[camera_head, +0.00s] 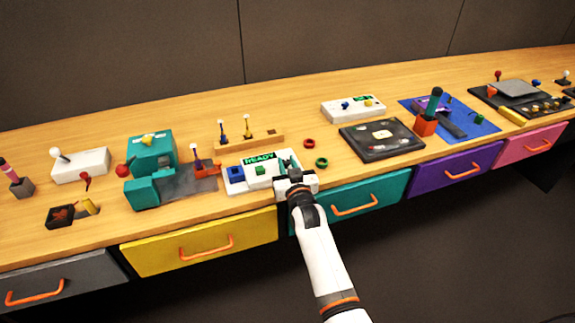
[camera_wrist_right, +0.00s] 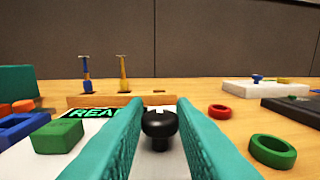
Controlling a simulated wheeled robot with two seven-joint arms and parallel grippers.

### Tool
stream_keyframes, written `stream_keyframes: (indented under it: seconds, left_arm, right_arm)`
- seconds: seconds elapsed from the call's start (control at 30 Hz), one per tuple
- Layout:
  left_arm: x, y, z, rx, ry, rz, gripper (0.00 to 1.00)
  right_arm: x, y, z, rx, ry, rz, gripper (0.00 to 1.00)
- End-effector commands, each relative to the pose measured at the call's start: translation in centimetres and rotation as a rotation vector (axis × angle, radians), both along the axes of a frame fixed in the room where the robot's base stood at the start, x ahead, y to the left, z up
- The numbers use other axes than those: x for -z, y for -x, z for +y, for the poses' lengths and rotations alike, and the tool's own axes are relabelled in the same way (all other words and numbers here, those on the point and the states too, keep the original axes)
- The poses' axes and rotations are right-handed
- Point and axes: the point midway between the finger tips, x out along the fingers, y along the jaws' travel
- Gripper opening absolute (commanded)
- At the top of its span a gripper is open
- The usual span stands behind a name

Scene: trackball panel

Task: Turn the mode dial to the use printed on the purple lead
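A black dial knob (camera_wrist_right: 159,124) with a small white mark on top stands on the white panel (camera_wrist_right: 100,158), seen in the right wrist view. My right gripper (camera_wrist_right: 160,135) is open, with one teal finger on each side of the knob; I cannot tell whether they touch it. In the head view my right gripper (camera_head: 289,167) covers the panel's right end and hides the knob. The panel's display (camera_head: 259,159) reads READY. A blue lead (camera_head: 221,129) and a yellow lead (camera_head: 247,125) stand in a wooden rack. I cannot make out a purple lead or its print. My left gripper is not in view.
A red ring (camera_head: 309,143) and a green ring (camera_head: 322,162) lie to the right. The wooden rack (camera_head: 236,142) stands behind. A black panel (camera_head: 365,147) lies farther right.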

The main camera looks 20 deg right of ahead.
Motion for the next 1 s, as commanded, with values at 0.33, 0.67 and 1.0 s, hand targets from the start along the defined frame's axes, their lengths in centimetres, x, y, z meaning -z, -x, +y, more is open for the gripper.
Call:
stream_keyframes:
  seconds: [0.33, 0.67, 1.0]
  left_arm:
    - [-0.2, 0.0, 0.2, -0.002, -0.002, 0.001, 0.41]
    - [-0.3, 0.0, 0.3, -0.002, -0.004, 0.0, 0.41]
    - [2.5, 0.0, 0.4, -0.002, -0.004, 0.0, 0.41]
  right_arm:
    - [0.0, 0.0, -0.2, -0.044, 0.007, 0.0, 0.0]
    - [0.1, 0.0, -0.8, -0.236, 0.016, 0.003, 0.0]
    - [0.3, -0.3, -1.3, -0.497, 0.014, 0.0, 0.0]
